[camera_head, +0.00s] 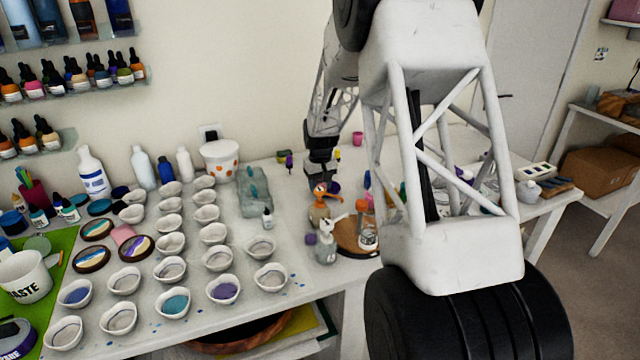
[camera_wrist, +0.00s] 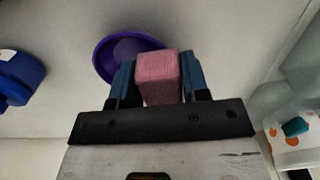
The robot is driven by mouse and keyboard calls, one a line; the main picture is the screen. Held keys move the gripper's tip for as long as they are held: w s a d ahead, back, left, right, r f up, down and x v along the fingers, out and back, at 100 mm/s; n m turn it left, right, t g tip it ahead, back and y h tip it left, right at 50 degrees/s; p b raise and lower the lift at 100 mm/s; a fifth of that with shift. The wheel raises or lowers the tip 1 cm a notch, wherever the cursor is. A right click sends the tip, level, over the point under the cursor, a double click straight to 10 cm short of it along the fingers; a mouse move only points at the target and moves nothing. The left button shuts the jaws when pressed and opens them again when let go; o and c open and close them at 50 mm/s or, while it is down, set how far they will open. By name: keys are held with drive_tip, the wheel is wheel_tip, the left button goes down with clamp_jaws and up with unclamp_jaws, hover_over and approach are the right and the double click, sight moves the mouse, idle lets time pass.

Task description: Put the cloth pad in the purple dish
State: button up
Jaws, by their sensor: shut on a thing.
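The cloth pad (camera_wrist: 158,68) is a pink, block-shaped piece with a woven look, held between the blue fingertips of my gripper (camera_wrist: 158,80) in the wrist view. The purple dish (camera_wrist: 101,60) is round and lies just beyond the pad, up and to the left; the pad and a finger cover part of it. I cannot tell the height of the pad over the dish. In the head view my gripper (camera_head: 320,172) points down near the back of the table, with the purple dish (camera_head: 334,187) just below and to its right. The pad is too small to make out there.
A blue object (camera_wrist: 20,78) lies left in the wrist view. A clear mould (camera_wrist: 300,72) and an orange-dotted white pot (camera_wrist: 296,140) are at right. In the head view, several small bowls (camera_head: 172,268) fill the table's left; bottles and figures (camera_head: 326,240) stand in front of my gripper.

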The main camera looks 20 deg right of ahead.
sight(320, 181)
drive_tip(key=o, duration=0.9)
drive_tip(key=shift+r, duration=0.1)
wheel_tip(320, 181, up, 12)
drive_tip(key=shift+r, duration=0.15)
idle(0.8)
